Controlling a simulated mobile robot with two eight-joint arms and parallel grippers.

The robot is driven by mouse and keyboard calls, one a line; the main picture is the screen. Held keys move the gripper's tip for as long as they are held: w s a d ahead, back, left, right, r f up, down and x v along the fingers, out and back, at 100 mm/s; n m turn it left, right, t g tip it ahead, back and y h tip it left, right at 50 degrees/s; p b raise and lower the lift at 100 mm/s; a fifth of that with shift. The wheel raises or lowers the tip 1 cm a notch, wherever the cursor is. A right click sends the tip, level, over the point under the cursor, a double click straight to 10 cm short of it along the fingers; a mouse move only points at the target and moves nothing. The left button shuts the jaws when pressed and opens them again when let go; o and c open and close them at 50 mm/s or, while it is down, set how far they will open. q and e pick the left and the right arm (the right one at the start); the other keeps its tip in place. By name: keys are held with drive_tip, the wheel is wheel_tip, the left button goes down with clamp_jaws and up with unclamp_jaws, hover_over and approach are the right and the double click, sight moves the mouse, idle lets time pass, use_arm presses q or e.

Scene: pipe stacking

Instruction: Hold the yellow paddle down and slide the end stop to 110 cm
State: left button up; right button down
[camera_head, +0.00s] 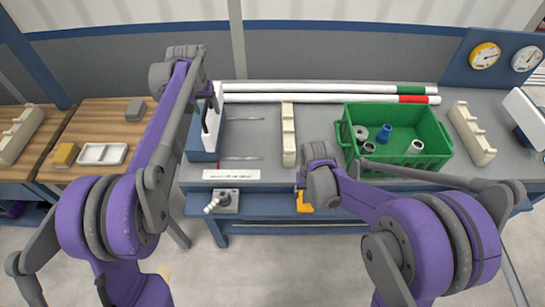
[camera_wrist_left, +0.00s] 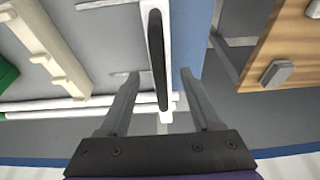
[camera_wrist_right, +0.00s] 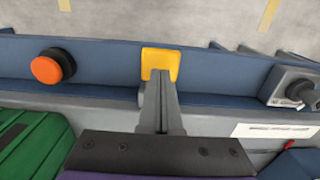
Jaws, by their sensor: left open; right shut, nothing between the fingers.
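The yellow paddle (camera_head: 304,203) sticks out from the bench's front edge. In the right wrist view the paddle (camera_wrist_right: 160,60) lies at the tips of my right gripper (camera_wrist_right: 160,74). That gripper is shut and empty. Its tips overlap the paddle's lower edge, and I cannot tell if they press on it. A white upright plate with a black strip (camera_wrist_left: 157,50), perhaps the end stop, stands on a blue base (camera_head: 203,141) at the bench's left. My left gripper (camera_wrist_left: 158,74) is open, with a finger on each side of the plate and strip.
A green crate (camera_head: 435,135) with pipe fittings stands right of a cream notched rack (camera_head: 288,135). White pipes (camera_head: 315,89) lie along the back. An orange button (camera_wrist_right: 47,69) and a lever box (camera_wrist_right: 292,86) are on the front. A white label strip (camera_head: 231,175) lies near the front edge.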

use_arm(q)
drive_tip(key=shift+v, duration=3.55)
use_arm(e)
wheel_tip(320, 180, up, 10)
